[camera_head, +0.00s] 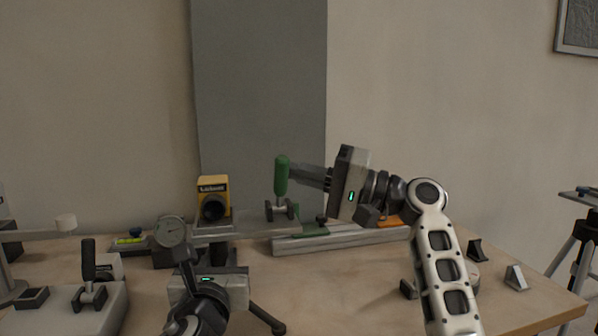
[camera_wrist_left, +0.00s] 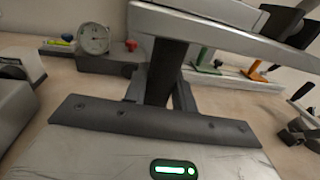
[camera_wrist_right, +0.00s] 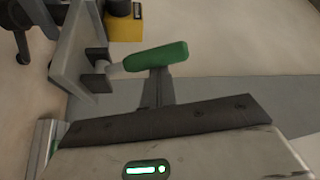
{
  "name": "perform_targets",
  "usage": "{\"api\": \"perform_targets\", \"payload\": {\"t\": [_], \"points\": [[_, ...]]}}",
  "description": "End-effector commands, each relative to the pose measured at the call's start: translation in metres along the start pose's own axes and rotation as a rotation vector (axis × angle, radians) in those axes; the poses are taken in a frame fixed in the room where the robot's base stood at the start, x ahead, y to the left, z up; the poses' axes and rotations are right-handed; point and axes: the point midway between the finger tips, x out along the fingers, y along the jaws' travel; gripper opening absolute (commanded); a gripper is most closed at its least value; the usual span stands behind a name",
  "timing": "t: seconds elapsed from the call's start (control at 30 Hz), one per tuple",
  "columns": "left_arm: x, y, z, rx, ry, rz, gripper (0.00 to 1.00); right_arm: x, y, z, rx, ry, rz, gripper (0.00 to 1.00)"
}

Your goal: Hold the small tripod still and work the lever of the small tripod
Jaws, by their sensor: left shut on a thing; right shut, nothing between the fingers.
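The small tripod (camera_head: 218,254) stands in the middle of the table, with a dark column, splayed dark legs and a pale grey top bar (camera_wrist_left: 225,28). My left gripper (camera_head: 217,264) is shut on its column, under the bar; in the left wrist view the column (camera_wrist_left: 166,72) rises from between the fingers. The lever's green handle (camera_head: 281,175) points up at the bar's right end. My right gripper (camera_head: 300,172) is shut and empty, its fingertips at the handle's right side. In the right wrist view the green handle (camera_wrist_right: 155,57) lies right across the fingertips, seemingly touching.
A yellow box with a dark lens (camera_head: 213,197) is by the bar. A dial gauge (camera_head: 171,231) and a black-handled lever (camera_head: 88,262) on a grey block are left. A grey rail (camera_head: 335,240) lies behind right. Small dark and grey wedges (camera_head: 515,277) lie at the right.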

Motion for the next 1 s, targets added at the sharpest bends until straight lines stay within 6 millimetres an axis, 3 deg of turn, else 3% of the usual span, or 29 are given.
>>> {"api": "perform_targets", "payload": {"t": [0.37,0.7,1.0], "points": [[0.0,0.0,-0.003,0.003,0.005,0.0,0.0,0.002,0.001,-0.003,0.001,-0.004,0.002,0.0],[0.0,0.0,-0.003,0.003,0.004,0.0,0.0,0.012,-0.003,-0.04,0.001,-0.001,0.001,0.0],[0.0,0.0,-0.003,0.003,0.005,0.001,0.0,-0.048,0.0,-0.038,-0.001,0.002,0.002,0.0]]}}
